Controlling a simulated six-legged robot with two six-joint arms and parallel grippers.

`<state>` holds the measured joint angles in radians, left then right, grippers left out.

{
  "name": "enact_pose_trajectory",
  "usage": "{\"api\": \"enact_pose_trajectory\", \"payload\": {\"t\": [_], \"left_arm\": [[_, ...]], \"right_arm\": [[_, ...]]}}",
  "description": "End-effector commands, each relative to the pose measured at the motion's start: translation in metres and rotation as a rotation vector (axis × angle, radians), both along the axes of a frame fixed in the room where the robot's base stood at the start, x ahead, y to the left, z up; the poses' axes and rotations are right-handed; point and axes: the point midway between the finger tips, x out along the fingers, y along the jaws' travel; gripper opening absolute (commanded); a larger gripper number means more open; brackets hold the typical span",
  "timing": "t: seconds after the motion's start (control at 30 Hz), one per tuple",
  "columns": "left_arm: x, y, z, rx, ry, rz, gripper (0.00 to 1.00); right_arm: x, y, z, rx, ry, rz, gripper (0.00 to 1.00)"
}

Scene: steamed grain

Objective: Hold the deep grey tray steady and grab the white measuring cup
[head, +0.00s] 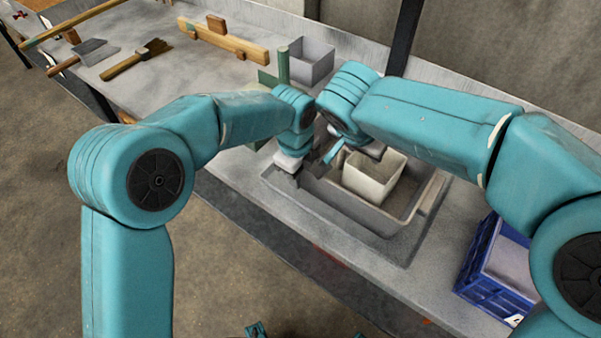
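The deep grey tray (335,208) sits on the grey worktop right of the middle. The white measuring cup (372,180) looks like a squarish, open-topped container and stands upright inside the tray. My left gripper (296,172) is at the tray's left end, close to its rim. I cannot tell whether its fingers are around the wall or only beside it. My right gripper (362,152) is over the far left part of the cup, mostly hidden by its own wrist. Whether it touches the cup is unclear.
A blue crate (487,268) with a pale inside stands on the right. A grey square box (313,60) and a green upright piece (283,66) stand behind my arms. Wooden-handled tools (137,60) and a wooden bar (232,43) lie at the back left.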

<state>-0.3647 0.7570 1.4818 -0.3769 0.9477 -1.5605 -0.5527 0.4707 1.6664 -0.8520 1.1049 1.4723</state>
Motion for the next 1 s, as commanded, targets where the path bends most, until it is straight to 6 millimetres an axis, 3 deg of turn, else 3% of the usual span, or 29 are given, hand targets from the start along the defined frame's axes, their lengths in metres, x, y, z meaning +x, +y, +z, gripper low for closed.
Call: {"api": "enact_pose_trajectory", "payload": {"t": [0.37, 0.5, 1.0], "left_arm": [[0.0006, -0.0006, -0.0079, 0.0, 0.0, 0.0, 0.34], [0.0007, -0.0007, -0.0077, 0.0, 0.0, 0.0, 0.0], [0.0006, -0.0006, -0.0074, -0.001, -0.001, 0.0, 0.0]], "right_arm": [[0.0, 0.0, 0.0, 0.0, 0.0, 0.0, 0.43], [0.0, 0.0, 0.0, 0.0, 0.0, 0.0, 0.43], [0.0, 0.0, 0.0, 0.0, 0.0, 0.0, 0.43]]}}
